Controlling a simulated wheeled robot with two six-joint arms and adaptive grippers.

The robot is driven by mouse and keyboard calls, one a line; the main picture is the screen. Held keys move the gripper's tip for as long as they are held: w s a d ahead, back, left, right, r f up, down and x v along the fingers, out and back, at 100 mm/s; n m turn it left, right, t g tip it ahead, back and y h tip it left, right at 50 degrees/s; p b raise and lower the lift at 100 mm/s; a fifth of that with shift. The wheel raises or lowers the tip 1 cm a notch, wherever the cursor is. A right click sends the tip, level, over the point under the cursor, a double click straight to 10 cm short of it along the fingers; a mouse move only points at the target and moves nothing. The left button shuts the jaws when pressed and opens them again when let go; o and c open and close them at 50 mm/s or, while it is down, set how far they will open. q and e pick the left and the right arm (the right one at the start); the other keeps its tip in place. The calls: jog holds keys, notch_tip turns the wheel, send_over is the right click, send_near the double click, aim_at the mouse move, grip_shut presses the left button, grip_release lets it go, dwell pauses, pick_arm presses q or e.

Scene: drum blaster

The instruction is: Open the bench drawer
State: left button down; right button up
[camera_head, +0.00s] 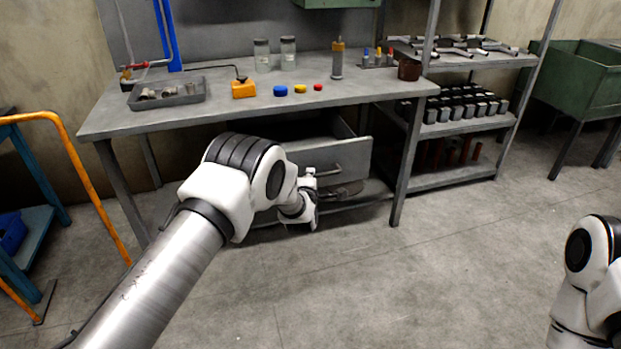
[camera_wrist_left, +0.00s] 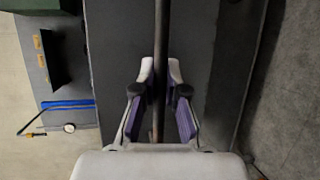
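The bench drawer (camera_head: 350,157) is under the workbench top, pulled part of the way out, with some of its dark inside showing above the grey front. A bar handle (camera_head: 328,170) runs across the front. My left gripper (camera_head: 311,197) is at the handle's left end. In the left wrist view the handle (camera_wrist_left: 162,40) passes between the fingertips of the left gripper (camera_wrist_left: 161,72), which sit close on both sides of it. The gripper looks shut on the handle. The right gripper is not in view; only part of the right arm shows at the right edge.
The workbench (camera_head: 215,120) carries a metal tray (camera_head: 167,94), an orange box (camera_head: 244,89), jars and coloured caps. A bench leg (camera_head: 408,160) stands right of the drawer. Shelving (camera_head: 455,127) is further right, and an orange-railed cart (camera_head: 85,185) is left. The floor in front is clear.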

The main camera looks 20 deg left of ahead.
pick_arm(q)
jog(key=c, duration=1.2)
grip_release()
jog(key=shift+s, duration=0.1)
jog(key=v, duration=1.2)
jog(key=shift+f, duration=0.1)
